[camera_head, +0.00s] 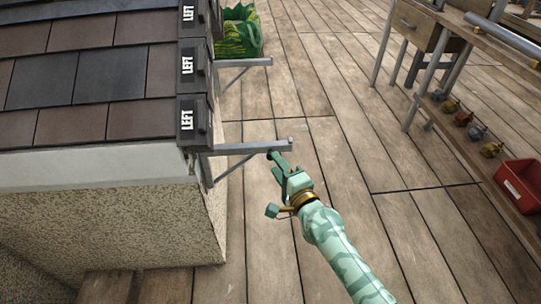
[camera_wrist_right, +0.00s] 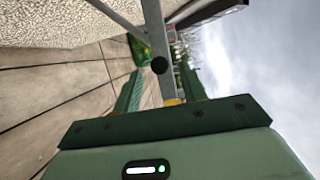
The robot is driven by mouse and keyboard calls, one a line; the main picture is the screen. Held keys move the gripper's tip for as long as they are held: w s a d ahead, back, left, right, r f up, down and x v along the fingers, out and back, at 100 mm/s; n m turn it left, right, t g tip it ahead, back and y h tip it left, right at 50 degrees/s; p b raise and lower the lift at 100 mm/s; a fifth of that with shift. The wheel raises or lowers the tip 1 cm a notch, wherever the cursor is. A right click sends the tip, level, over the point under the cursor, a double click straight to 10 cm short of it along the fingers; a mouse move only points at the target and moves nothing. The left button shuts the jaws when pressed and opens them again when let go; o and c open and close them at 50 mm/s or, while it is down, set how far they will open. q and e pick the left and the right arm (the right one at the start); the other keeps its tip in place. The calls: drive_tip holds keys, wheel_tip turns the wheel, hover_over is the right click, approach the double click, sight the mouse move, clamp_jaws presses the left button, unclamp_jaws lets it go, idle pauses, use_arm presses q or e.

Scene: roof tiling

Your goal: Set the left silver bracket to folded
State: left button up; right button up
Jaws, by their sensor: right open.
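The near silver bracket (camera_head: 245,148) sticks out level from the wall at the roof's edge, with a diagonal strut below it. A second silver bracket (camera_head: 243,63) sticks out the same way farther back. I cannot tell which one is called left. My right gripper (camera_head: 279,160) is at the outer end of the near bracket, just below it. In the right wrist view, the open fingers (camera_wrist_right: 160,88) stand either side of the silver bar (camera_wrist_right: 154,25), whose end lies between them. I cannot tell whether they touch it. My left gripper is not in view.
Dark edge tiles marked LEFT (camera_head: 193,118) line the roof side above the brackets. A green leafy-patterned container (camera_head: 238,38) stands behind the far bracket. A workbench (camera_head: 415,25) and a red bin (camera_head: 520,183) are at right. The plank floor between is clear.

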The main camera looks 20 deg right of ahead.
sight(271, 159)
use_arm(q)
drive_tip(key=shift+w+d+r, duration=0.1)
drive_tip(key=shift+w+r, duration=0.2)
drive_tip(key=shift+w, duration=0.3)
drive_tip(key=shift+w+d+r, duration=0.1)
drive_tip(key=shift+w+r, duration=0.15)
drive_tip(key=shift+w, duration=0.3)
use_arm(e)
drive_tip(key=w, duration=0.4)
drive_tip(key=shift+w+a+f, duration=0.1)
drive_tip(key=shift+w+a, duration=0.1)
drive_tip(key=shift+w, duration=0.2)
clamp_jaws()
use_arm(q)
drive_tip(key=shift+b, duration=0.3)
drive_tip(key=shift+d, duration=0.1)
use_arm(e)
drive_tip(key=shift+d+y, duration=0.1)
drive_tip(key=shift+y, duration=0.3)
